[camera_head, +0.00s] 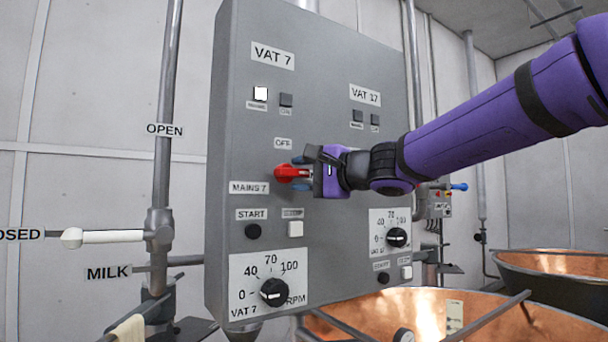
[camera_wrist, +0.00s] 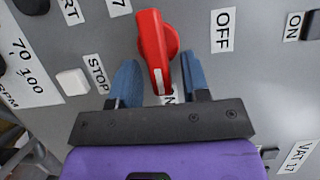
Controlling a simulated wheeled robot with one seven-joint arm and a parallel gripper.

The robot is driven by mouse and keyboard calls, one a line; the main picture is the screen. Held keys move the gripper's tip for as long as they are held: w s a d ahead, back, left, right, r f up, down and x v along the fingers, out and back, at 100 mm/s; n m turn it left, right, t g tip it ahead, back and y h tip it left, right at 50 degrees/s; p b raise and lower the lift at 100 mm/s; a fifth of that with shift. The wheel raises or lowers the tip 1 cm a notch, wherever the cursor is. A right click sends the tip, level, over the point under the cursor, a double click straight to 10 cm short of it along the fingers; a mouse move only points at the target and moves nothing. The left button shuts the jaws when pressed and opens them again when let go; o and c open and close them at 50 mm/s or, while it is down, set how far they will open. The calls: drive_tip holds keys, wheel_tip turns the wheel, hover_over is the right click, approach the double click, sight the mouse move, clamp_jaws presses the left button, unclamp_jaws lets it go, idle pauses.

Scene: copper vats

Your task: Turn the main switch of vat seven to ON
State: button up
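The red main switch (camera_head: 288,173) of vat seven is on the grey panel, between the OFF label (camera_head: 283,143) and the MAINS 7 label (camera_head: 249,188). In the wrist view its red handle (camera_wrist: 152,42) points down the picture, away from the side of OFF (camera_wrist: 222,30). Its white-marked tip lies over a partly hidden label ending in N. My gripper (camera_head: 304,173) is at the switch. In the wrist view its blue fingers (camera_wrist: 158,82) stand apart on either side of the handle's tip, with a gap visible on each side.
Under VAT 7 the left lamp (camera_head: 260,93) is white and the right one (camera_head: 286,100) dark. A START button (camera_head: 253,231), a white STOP button (camera_head: 295,229) and an RPM knob (camera_head: 273,292) sit below the switch. A copper vat (camera_head: 430,312) stands at lower right.

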drive_tip(key=v, duration=1.1)
drive_tip(key=shift+f, duration=0.1)
idle(0.4)
drive_tip(key=s+d+f+n+g+h, duration=0.4)
drive_tip(key=s+d+f+h, duration=1.1)
drive_tip(key=s+d+f, duration=0.9)
wheel_tip(320, 180, down, 3)
drive_tip(key=shift+s+d+r+n, duration=0.2)
drive_tip(key=shift+s+d+n, duration=0.15)
drive_tip(key=shift+n, duration=0.85)
